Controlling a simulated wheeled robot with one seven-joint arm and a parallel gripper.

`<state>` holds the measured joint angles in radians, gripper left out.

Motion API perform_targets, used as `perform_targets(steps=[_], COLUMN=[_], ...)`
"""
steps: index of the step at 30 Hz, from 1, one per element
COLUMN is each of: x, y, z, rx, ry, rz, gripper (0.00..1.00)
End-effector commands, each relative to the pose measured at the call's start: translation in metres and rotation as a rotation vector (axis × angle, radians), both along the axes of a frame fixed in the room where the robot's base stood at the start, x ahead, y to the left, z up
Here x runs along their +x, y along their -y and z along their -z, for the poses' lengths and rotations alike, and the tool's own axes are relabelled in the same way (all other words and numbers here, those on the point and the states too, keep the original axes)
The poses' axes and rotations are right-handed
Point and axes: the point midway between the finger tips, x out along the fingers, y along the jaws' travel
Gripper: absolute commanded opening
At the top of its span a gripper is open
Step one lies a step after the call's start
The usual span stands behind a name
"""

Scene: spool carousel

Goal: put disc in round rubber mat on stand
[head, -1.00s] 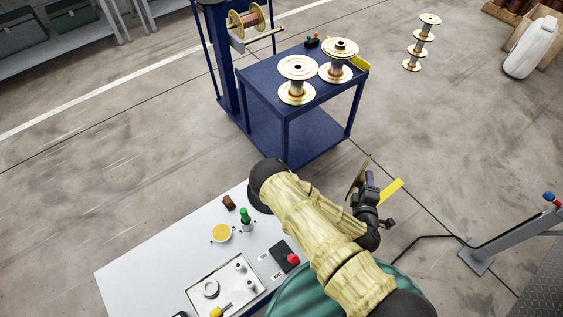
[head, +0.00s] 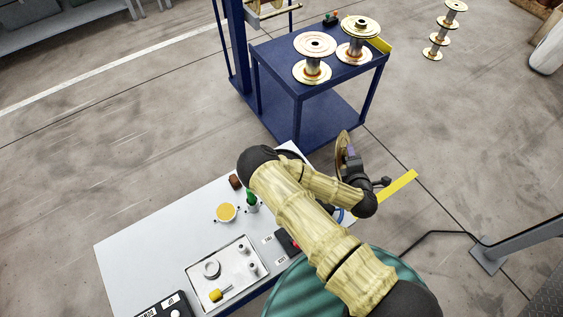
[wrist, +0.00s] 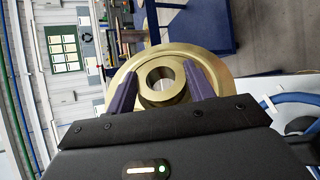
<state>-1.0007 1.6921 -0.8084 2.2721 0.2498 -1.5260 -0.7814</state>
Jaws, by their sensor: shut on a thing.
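My gripper (wrist: 161,85) is shut on the hub of a brass disc (wrist: 215,70), with one dark purple finger on each side of the hub. In the head view the disc (head: 342,150) is tilted up nearly edge-on, in the air beyond the white table's right end. My arm hides part of the table.
A blue cart (head: 285,65) with two spools stands behind. Open floor lies left.

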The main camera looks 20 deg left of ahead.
Motion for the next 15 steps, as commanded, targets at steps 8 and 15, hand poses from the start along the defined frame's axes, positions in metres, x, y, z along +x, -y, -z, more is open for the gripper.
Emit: perform_targets(steps=[8, 15], x=[0.019, 0.018], y=[-0.092, -0.177], z=[0.056, 0.090], rx=[-0.516, -0.896], ry=[0.089, 0.311], rz=[-0.370, -0.656], gripper=[0.00, 0.00])
